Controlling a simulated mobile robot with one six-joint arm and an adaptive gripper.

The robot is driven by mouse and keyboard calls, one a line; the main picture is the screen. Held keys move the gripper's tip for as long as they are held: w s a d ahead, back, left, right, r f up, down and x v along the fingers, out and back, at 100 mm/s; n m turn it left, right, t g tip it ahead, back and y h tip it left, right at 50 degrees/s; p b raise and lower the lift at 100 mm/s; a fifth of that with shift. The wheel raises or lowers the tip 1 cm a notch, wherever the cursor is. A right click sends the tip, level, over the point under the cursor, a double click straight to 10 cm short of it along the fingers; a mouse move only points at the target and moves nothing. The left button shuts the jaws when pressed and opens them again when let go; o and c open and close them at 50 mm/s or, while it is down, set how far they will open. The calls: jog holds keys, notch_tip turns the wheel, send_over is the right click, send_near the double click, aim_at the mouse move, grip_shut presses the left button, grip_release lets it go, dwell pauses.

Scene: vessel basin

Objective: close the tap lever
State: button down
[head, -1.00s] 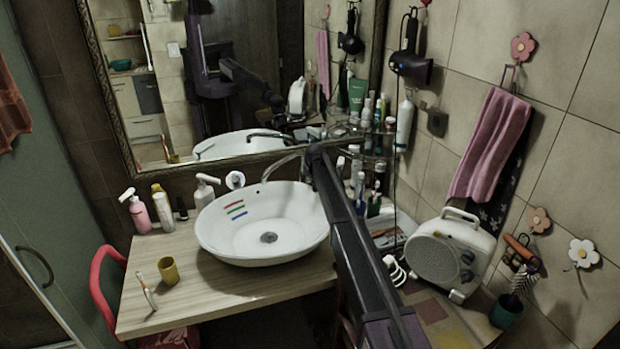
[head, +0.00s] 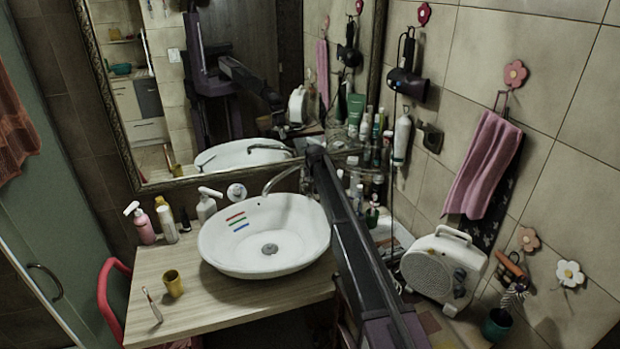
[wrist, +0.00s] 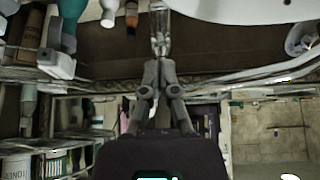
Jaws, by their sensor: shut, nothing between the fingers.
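The chrome tap spout (head: 284,177) shows in the head view, curving over the back right rim of the white basin (head: 263,262). The rest of the tap is hidden behind my arm, so I cannot make out the lever there. In the wrist view my gripper (wrist: 158,64) is shut and empty, its fingers together. A chrome part of the tap (wrist: 160,25) appears directly beyond the fingertips. I cannot tell whether they touch it, nor how the lever stands. My fingers are not visible in the head view.
Bottles (head: 165,219) stand left of the basin, and a yellow cup (head: 173,284) is on the wooden counter (head: 215,305). Shelves with several bottles are right of my arm. A white heater (head: 440,268) stands at the right. The mirror is behind the basin.

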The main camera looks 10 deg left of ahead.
jog(key=p+v, duration=0.4)
jog(key=v, duration=0.2)
jog(key=shift+s+d, duration=0.15)
jog(key=shift+s, duration=0.15)
jog(key=s+d+f+m+g+h+b, duration=0.1)
jog(key=s+d+f+b, duration=0.3)
jog(key=s+d, duration=0.9)
jog(key=s+d+f+m+g+b, duration=0.1)
jog(key=s+d+f+b, duration=0.1)
jog(key=s+d, duration=0.6)
jog(key=s+d+f+m+g+h+b, duration=0.1)
jog(key=s+d+f, duration=0.3)
jog(key=s+d, duration=0.5)
jog(key=s+d+f+m+g+b, duration=0.2)
jog(key=s+d, duration=0.7)
jog(key=s, duration=0.7)
jog(key=shift+d+f+g+h+b, duration=0.1)
jog(key=shift+f+g+h+b, duration=0.3)
jog(key=shift+f+b, duration=0.4)
jog(key=shift+w, duration=0.1)
notch_tip(320, 180, up, 5)
jog(key=p, duration=0.5)
